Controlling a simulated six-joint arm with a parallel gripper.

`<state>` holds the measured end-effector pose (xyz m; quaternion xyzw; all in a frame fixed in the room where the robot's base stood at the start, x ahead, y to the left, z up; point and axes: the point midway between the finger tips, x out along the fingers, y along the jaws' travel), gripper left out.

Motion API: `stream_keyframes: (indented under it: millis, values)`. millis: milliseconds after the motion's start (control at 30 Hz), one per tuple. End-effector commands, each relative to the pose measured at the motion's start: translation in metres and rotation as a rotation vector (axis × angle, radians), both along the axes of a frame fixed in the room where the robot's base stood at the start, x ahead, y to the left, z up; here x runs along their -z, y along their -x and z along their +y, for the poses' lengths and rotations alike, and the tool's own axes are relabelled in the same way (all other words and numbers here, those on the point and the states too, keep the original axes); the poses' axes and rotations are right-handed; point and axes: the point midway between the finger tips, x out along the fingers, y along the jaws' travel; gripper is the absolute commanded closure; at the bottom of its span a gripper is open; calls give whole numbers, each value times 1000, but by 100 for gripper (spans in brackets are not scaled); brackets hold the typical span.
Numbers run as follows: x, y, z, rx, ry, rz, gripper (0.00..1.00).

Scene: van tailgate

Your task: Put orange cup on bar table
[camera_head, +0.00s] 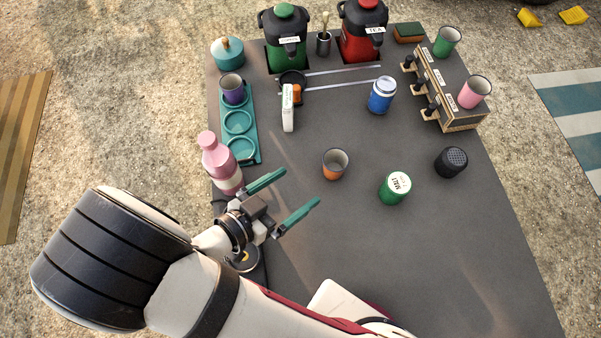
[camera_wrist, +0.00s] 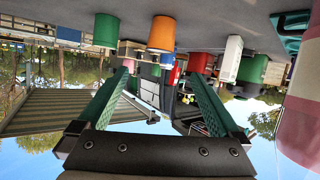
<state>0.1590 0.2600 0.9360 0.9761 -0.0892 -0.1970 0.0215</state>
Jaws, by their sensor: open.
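The orange cup (camera_head: 334,168) stands upright on the dark grey table (camera_head: 330,240) near its middle, with its open mouth up. It also shows in the wrist view (camera_wrist: 162,36), which is upside down, ahead of and between my fingers. My gripper (camera_head: 301,187) is open and empty, with its green fingers pointing toward the cup from the lower left, apart from it. A wooden bar-like stand with black taps (camera_head: 461,122) is at the right, with a pink cup (camera_head: 470,95) and a green cup (camera_head: 445,43) on it. I cannot tell which surface is named bar table.
A green malt tin (camera_head: 394,189) stands close right of the cup, a black speaker-like cylinder (camera_head: 451,162) beyond. A pink bottle (camera_head: 222,165) is close left of my gripper. A teal tray (camera_head: 238,122) holds a purple cup (camera_head: 233,91). A blue can (camera_head: 381,96) stands behind.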

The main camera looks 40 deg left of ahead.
Motion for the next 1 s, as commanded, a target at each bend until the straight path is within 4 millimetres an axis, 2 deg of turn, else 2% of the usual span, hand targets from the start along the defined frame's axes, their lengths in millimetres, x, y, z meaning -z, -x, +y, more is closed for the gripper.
stream_keyframes:
  millis: [100,167,267,300,367,433,467,500,567,600,700,733,800,833,900,1000]
  values:
    - [-1,1,1,1,-6,5,0]
    - [0,-7,5,10,-54,41,0]
    - [-1,-42,28,27,-283,214,0]
    - [-8,-61,40,20,-410,307,0]
    - [-30,-88,52,-19,-593,449,0]
    - [-64,-108,46,-93,-742,597,0]
    - [-80,-112,36,-128,-780,655,0]
    - [-99,-111,13,-164,-804,729,0]
    - [-118,-97,-34,-182,-786,832,0]
    - [-125,-82,-70,-160,-753,896,0]
    - [-130,-33,-153,-16,-660,1028,0]
    - [-130,-19,-172,38,-640,1058,0]
    - [-131,8,-203,147,-606,1108,0]
    - [-132,16,-212,182,-597,1122,0]
    - [-132,28,-223,234,-586,1144,0]
    - [-132,32,-226,247,-581,1153,0]
